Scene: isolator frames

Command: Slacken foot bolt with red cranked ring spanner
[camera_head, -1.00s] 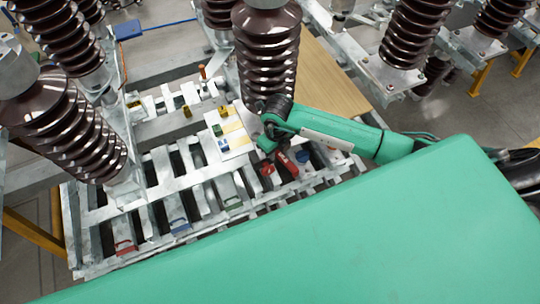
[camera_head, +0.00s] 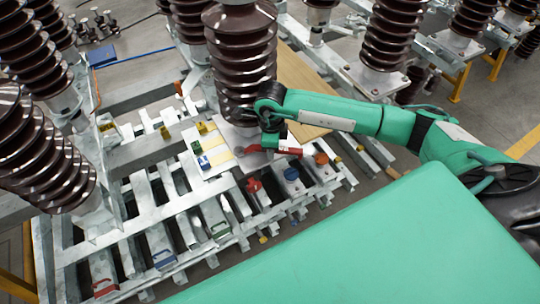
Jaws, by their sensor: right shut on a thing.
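My right gripper (camera_head: 272,143) points down beside the foot of the middle brown insulator (camera_head: 240,65). It is shut on the red cranked ring spanner (camera_head: 289,152), which lies across the jaws roughly level. The spanner's left end reaches over the pale plate by the insulator foot. The foot bolt cannot be made out clearly, and I cannot tell whether the ring end touches it. My left gripper is not in view.
A red item (camera_head: 253,186), a blue item (camera_head: 291,174) and an orange item (camera_head: 321,159) sit along the slatted metal frame (camera_head: 130,225). A pale plate (camera_head: 221,156) carries small coloured pieces. A wooden board (camera_head: 308,82) lies behind my arm. Tall insulators crowd both sides.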

